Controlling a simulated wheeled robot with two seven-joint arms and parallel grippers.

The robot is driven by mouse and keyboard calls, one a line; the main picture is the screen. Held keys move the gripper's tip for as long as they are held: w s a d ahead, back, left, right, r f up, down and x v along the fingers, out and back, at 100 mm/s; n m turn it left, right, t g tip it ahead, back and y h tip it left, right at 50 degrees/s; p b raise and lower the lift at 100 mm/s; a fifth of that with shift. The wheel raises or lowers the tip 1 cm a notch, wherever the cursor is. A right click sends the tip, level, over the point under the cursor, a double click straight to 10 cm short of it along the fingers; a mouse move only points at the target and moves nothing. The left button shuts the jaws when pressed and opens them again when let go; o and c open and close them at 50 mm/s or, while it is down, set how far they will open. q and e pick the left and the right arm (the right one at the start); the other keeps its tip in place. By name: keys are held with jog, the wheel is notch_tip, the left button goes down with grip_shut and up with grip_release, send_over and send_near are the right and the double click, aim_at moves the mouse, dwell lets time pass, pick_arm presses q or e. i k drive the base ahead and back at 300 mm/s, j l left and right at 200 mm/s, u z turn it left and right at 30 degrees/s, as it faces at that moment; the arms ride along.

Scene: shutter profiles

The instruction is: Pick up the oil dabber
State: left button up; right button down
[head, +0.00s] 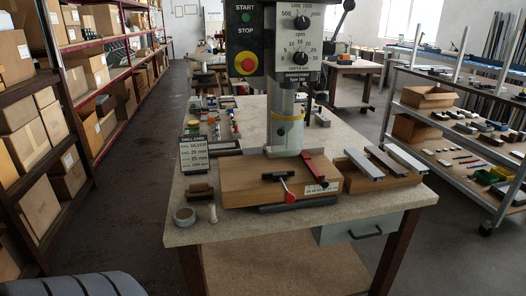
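A drill press stands at the middle of the workbench (245,236). A small pale upright piece (213,213) stands near the bench's front left edge; it may be the oil dabber, but it is too small to be sure. A grey ring like a tape roll (184,217) lies just left of it. A dark brown block or brush (200,192) lies behind them. Neither of my grippers shows in the head view.
A drill card sign (194,154) stands behind the small items. Shelves with boxes line the left; a rack stands right.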

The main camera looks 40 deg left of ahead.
aim_at(213, 218)
jog(key=u, duration=1.75)
